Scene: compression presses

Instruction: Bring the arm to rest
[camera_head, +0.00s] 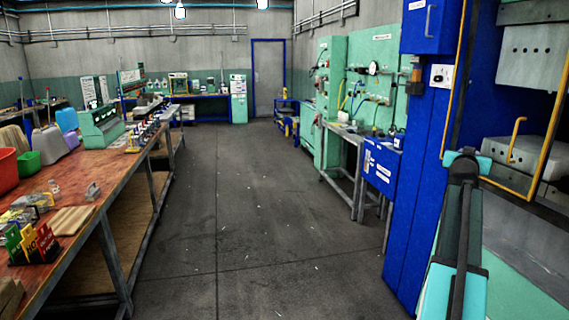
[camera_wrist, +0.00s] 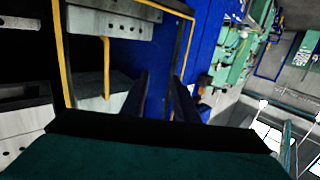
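My gripper (camera_wrist: 164,92) shows in the wrist view as two dark fingers standing apart. Only the blue press frame (camera_wrist: 120,58) shows between and behind them, so it is open with nothing held. In the head view my arm rises at the lower right, in front of the press (camera_head: 430,180) with its blue column. The gripper itself cannot be made out there. The press's yellow handle (camera_wrist: 106,68) and metal platen (camera_wrist: 112,22) are to the left of the fingers in the wrist view.
A long workbench (camera_head: 112,170) with bins and tools runs along the left. A blue box (camera_head: 381,166) and green test panels (camera_head: 332,75) stand beyond the press. The yellow guard rail (camera_head: 500,185) is close to my arm. The middle floor is clear.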

